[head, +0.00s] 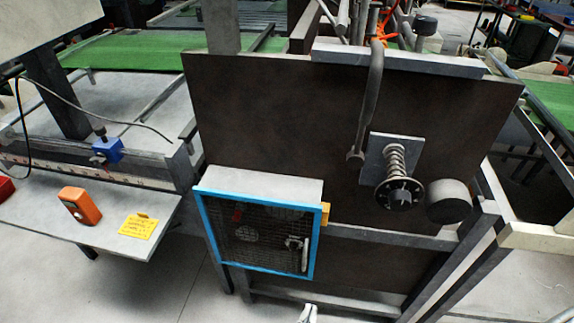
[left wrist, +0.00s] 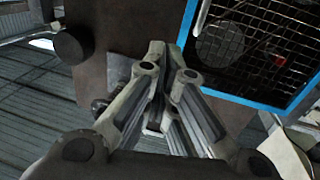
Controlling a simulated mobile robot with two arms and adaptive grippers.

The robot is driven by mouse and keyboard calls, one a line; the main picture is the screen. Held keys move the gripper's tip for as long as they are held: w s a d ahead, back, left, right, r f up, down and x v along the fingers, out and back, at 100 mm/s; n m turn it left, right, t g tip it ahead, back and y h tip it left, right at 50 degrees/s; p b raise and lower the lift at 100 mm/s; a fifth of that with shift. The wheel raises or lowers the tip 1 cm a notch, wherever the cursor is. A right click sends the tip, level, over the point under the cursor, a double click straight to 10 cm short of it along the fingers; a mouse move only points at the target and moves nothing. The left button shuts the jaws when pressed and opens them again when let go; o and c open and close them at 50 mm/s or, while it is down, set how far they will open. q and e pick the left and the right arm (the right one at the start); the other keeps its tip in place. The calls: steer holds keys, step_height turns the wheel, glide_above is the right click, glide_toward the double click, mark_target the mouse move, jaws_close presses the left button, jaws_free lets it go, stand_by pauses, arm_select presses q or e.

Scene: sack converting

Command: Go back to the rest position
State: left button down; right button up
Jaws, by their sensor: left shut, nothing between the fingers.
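My left gripper (head: 308,314) shows only as a small pale tip at the bottom edge of the head view, below the blue-framed mesh guard (head: 258,238). In the left wrist view my left gripper (left wrist: 165,105) has its fingers together with nothing held. There the mesh guard (left wrist: 262,45) fills the upper right, beyond the fingers, with its blue frame close to the right finger. I cannot tell the exact gap. My right gripper is not clearly visible in either view.
A brown machine panel (head: 290,110) stands in front, with a spring-loaded shaft (head: 396,165) and a dark round knob (head: 449,201). At left, a grey shelf (head: 100,215) carries an orange device (head: 80,205) and a yellow card (head: 139,226). Bare floor (head: 120,290) shows at lower left.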

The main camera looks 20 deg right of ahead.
arm_select(q)
steer(key=s+a+f+n+g+y, duration=0.1)
steer(key=s+a+f+g+y, duration=0.1)
steer(key=a+f, duration=0.55)
steer(key=s+a+f+g+y, duration=0.2)
steer(key=a+f, duration=0.2)
steer(key=f, duration=0.7)
steer(key=s+a+f+n+g+y, duration=0.1)
steer(key=s+a+f+g+y, duration=0.15)
steer(key=a+f, duration=0.55)
steer(key=s+a+f+n+g+y, duration=0.3)
steer(key=s+a+f+g, duration=0.3)
steer(key=s+a+f, duration=0.7)
steer(key=s+a+y, duration=0.1)
steer(key=s+a, duration=0.2)
steer(key=shift+a+g, duration=0.35)
arm_select(e)
steer(key=shift+w+d, duration=0.3)
steer(key=shift+w, duration=0.65)
arm_select(q)
steer(key=shift+y, duration=0.25)
arm_select(e)
steer(key=shift+a, duration=0.15)
